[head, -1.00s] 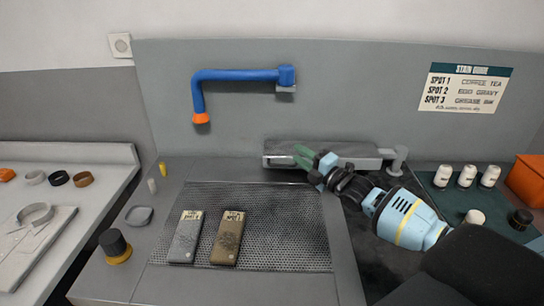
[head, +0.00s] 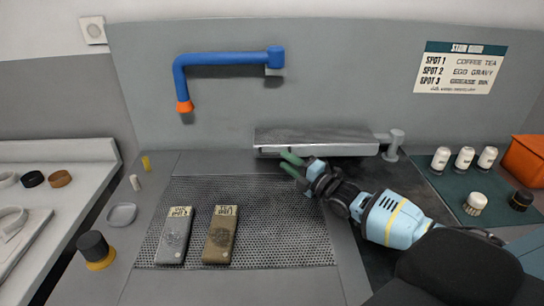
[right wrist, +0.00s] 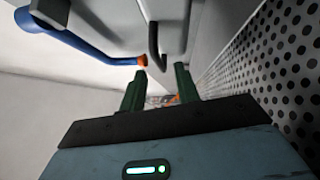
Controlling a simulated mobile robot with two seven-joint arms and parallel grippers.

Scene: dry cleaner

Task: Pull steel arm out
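The steel arm (head: 318,136) is a long grey bar lying along the back panel, with a round post (head: 396,142) at its right end. My right gripper (head: 288,167) is just in front of and below the bar's left part in the head view, its green fingers pointing left. In the right wrist view the two fingers (right wrist: 160,92) stand apart with nothing held between them. A dark bent handle (right wrist: 154,48) hangs ahead of them, apart from the fingertips. My left gripper is not in view.
A blue pipe with an orange tip (head: 184,106) hangs on the back panel. Two labelled swatches (head: 174,238) (head: 219,238) lie on the perforated plate (head: 285,235). Bottles (head: 464,158) stand on a green mat at right.

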